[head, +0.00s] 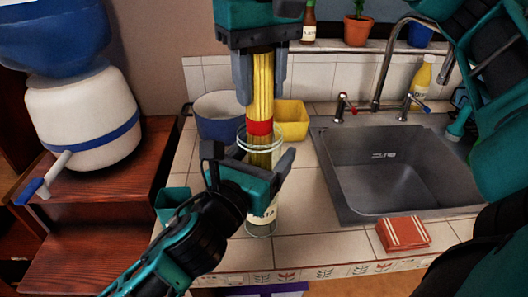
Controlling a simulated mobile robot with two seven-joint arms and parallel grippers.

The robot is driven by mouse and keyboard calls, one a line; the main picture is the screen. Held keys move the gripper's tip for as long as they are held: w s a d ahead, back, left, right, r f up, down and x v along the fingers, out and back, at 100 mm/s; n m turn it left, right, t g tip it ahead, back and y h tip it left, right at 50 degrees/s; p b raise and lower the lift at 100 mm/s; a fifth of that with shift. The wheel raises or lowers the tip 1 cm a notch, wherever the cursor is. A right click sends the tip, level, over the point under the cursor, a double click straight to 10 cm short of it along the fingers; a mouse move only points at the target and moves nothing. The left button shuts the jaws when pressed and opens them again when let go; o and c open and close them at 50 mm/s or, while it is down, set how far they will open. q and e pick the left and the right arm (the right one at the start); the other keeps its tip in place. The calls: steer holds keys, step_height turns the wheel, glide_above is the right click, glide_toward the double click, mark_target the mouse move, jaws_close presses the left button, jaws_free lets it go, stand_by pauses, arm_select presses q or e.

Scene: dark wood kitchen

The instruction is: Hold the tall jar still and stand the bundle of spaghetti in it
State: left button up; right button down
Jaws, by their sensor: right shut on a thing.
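The tall clear jar (262,230) stands upright on the tiled counter, with a pale label reading partly "STA". My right gripper (258,92) comes down from above, shut on the upright yellow spaghetti bundle (263,85), which has a red band. The bundle's lower part shows within the jar's outline, below the rim; its bottom end is hidden behind my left gripper. My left gripper (249,165) is at the jar's upper half, fingers wide apart, one on each side. A gap shows at the left finger; contact at the right finger cannot be told.
A blue-and-white pot (215,115) and a yellow container (293,118) stand behind the jar. The sink (395,165) lies to the right, with a red-brown packet (403,233) in front. A teal container (172,203) is at the left counter edge.

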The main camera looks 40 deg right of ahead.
steer(key=shift+f, duration=0.95)
steer(key=c, duration=0.6)
jaws_free()
steer(key=shift+o, duration=0.2)
step_height(320, 180, up, 12)
steer(key=shift+s+r, duration=0.1)
arm_select(q)
steer(key=o, duration=1.1)
